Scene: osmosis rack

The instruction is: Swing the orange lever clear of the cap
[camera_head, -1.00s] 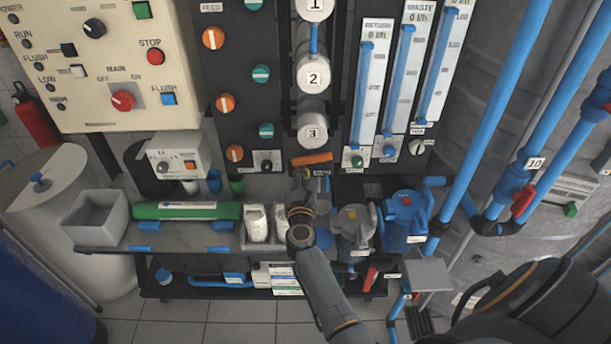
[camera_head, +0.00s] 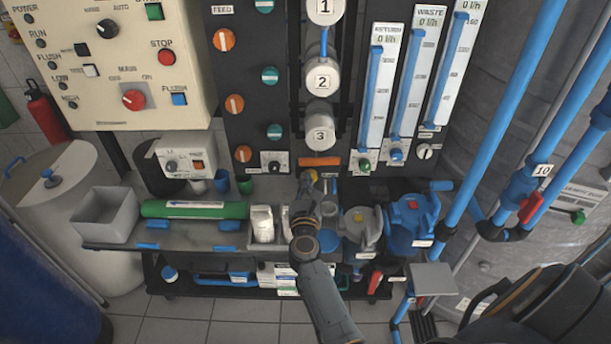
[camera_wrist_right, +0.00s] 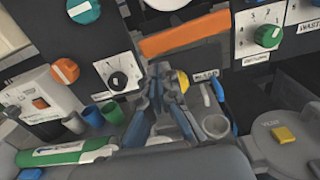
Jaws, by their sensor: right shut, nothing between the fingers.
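The orange lever (camera_head: 320,161) lies nearly level across the dark panel, just below the white cylinder end marked 3 (camera_head: 320,136). In the right wrist view the lever (camera_wrist_right: 186,34) is a broad orange bar, rising a little to the right. My right gripper (camera_head: 307,178) is shut and empty just below the lever. In the right wrist view its fingers (camera_wrist_right: 164,84) are below the bar, with a gap between. A small yellow round part (camera_wrist_right: 182,81) shows close beside the fingers. I cannot tell which part is the cap. My left gripper is not in view.
A knob with a dial (camera_head: 275,166) sits left of the lever and a green knob (camera_head: 364,165) right of it. Below stand a grey-lidded housing (camera_head: 359,228), a blue pump-like unit (camera_head: 411,222), white bottles (camera_head: 262,224) and a green tube (camera_head: 190,209). Blue pipes rise at right.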

